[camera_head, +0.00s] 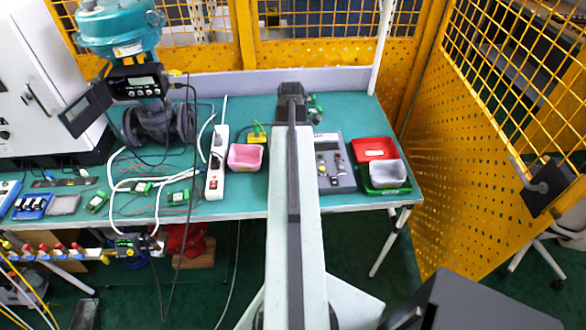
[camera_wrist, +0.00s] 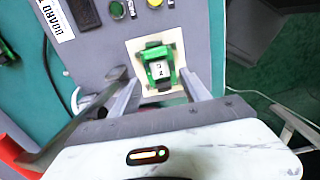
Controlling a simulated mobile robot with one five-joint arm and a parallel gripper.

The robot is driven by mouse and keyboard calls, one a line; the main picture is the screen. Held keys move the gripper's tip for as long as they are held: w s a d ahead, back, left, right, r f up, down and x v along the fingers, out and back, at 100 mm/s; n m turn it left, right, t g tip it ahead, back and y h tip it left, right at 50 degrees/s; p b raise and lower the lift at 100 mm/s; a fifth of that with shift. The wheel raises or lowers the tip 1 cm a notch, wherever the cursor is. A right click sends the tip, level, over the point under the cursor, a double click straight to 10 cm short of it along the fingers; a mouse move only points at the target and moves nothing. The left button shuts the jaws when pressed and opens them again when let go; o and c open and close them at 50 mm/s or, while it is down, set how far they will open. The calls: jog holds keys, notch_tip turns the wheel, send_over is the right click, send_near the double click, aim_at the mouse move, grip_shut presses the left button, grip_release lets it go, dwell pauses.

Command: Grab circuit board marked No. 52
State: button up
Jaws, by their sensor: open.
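A green circuit board (camera_wrist: 157,68) with a white label lies on a cream square patch of a grey box in the wrist view. The label's dark characters look like a rotated 52 but are blurred. My gripper (camera_wrist: 157,88) is open, its two fingers reaching toward the board's near left and right sides. I cannot tell whether they touch it. In the head view my gripper (camera_head: 291,92) shows at the end of my arm over the table. The grey box (camera_head: 345,180) is partly covered by my arm there, and I cannot make out this board.
A pink bin (camera_head: 245,157) and a white power strip (camera_head: 216,165) stand left of my arm. Other green boards (camera_head: 178,197) and cables lie farther left. Yellow fencing (camera_head: 470,150) closes the right.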

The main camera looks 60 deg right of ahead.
notch_tip(320, 180, down, 5)
jog(key=b, duration=0.5)
jog(key=shift+f, duration=0.2)
jog(key=shift+r, duration=0.2)
jog(key=c, duration=1)
notch_tip(320, 180, up, 10)
jog(key=p, duration=1)
